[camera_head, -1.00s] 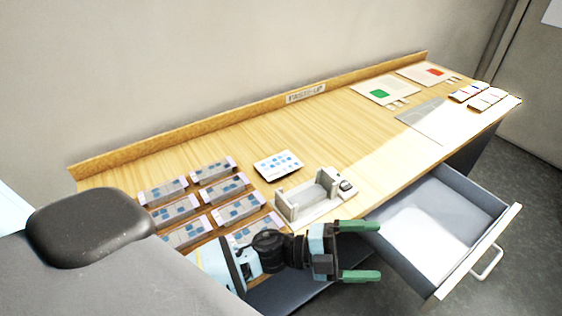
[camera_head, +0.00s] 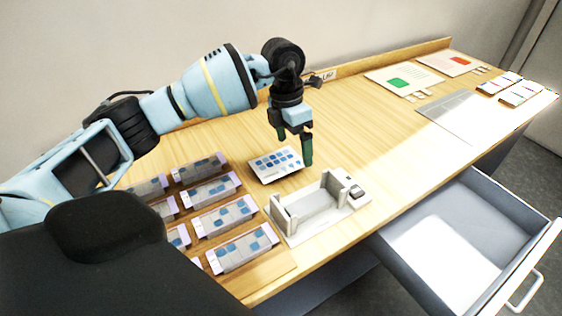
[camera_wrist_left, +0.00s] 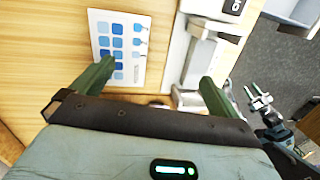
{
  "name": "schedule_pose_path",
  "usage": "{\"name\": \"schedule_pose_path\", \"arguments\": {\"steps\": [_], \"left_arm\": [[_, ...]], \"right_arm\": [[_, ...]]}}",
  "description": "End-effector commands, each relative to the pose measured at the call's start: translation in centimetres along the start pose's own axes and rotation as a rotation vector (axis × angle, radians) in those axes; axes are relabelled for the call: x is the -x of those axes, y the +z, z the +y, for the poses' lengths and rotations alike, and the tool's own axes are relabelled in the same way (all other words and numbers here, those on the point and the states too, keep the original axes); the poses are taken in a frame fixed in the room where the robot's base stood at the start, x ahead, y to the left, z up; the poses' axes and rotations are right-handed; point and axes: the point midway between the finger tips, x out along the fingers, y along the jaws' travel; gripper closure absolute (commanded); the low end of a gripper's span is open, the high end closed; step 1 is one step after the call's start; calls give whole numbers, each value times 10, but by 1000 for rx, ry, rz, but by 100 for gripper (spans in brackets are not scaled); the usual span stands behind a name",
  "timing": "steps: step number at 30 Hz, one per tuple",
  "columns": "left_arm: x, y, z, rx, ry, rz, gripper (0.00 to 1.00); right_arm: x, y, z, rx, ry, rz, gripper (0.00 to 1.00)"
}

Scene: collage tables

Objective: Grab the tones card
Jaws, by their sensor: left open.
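The tones card, a white card with rows of blue squares (camera_head: 263,168), lies flat on the table beside the grey cradle. It also shows in the left wrist view (camera_wrist_left: 130,72), near the left finger. My left gripper (camera_head: 296,152) points down above the card's right end, open with nothing between its fingers. In the left wrist view its green fingers (camera_wrist_left: 153,84) are spread wide, and the card is beyond the left one. My right gripper (camera_wrist_left: 257,99) shows small at the right of the wrist view, its fingers apart.
The grey cradle (camera_head: 312,214) stands just right of the card. Several grey blocks with blue squares (camera_head: 222,216) stand left and in front. A drawer (camera_head: 470,240) hangs open at the right. A grey sheet (camera_head: 455,115) and green and red cards lie farther back.

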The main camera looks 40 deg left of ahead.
Motion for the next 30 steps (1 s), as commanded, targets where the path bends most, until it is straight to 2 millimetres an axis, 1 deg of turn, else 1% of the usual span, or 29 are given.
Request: {"name": "schedule_pose_path", "arguments": {"steps": [1,3,6,10,13,21,26,30], "left_arm": [[-5,-5,16,20,46,26,0],[-1,-9,31,39,97,48,0],[4,-13,42,57,138,66,0],[8,-14,46,63,152,69,0],[7,-14,45,63,151,69,0],[-16,-16,48,62,149,69,0],[-19,-17,49,62,148,68,0],[-35,-20,51,62,148,71,0]], "right_arm": [[-6,11,0,-2,-2,-15,64],[-10,14,-1,-3,-4,-18,64],[-12,13,-1,-3,-4,-13,64],[-13,10,-1,-4,-4,-7,64],[-13,9,-1,-5,-3,-5,64],[-14,9,-2,-8,-3,-5,64],[-14,10,-2,-8,-3,-6,64],[-13,9,-2,-8,-3,-5,64]]}}
